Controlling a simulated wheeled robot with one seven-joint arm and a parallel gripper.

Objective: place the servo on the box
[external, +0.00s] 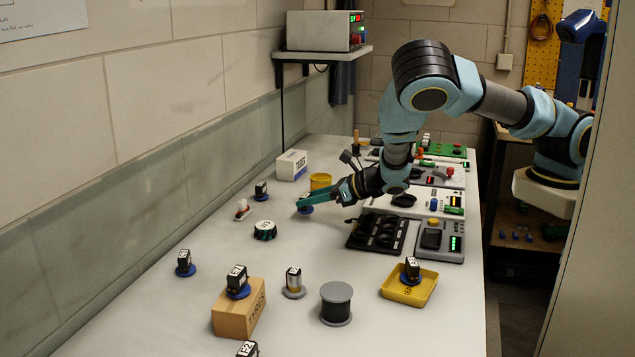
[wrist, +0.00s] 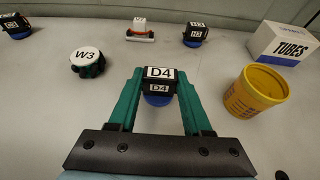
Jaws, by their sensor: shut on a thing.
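My gripper (wrist: 160,88) is shut on a black servo labelled D4 (wrist: 159,80) with a round blue base. In the external view my green fingers (external: 318,198) mostly hide it, and the blue base (external: 306,210) shows beneath them. I cannot tell whether the base touches the bench. A brown cardboard box marked TYRES (external: 232,318) stands at the front left, with another black servo (external: 237,280) on a blue base on top. A white box marked TUBES (external: 291,165) stands farther back by the wall, its top bare; it also shows in the wrist view (wrist: 282,46).
A yellow cup (wrist: 256,92) stands right of my gripper. A round W3 piece (wrist: 87,62) and servo H3 (wrist: 195,35) are nearby. A black spool (external: 336,303), a yellow tray (external: 425,290) holding a servo, and a black rack (external: 376,234) are nearer the front. Open bench lies between.

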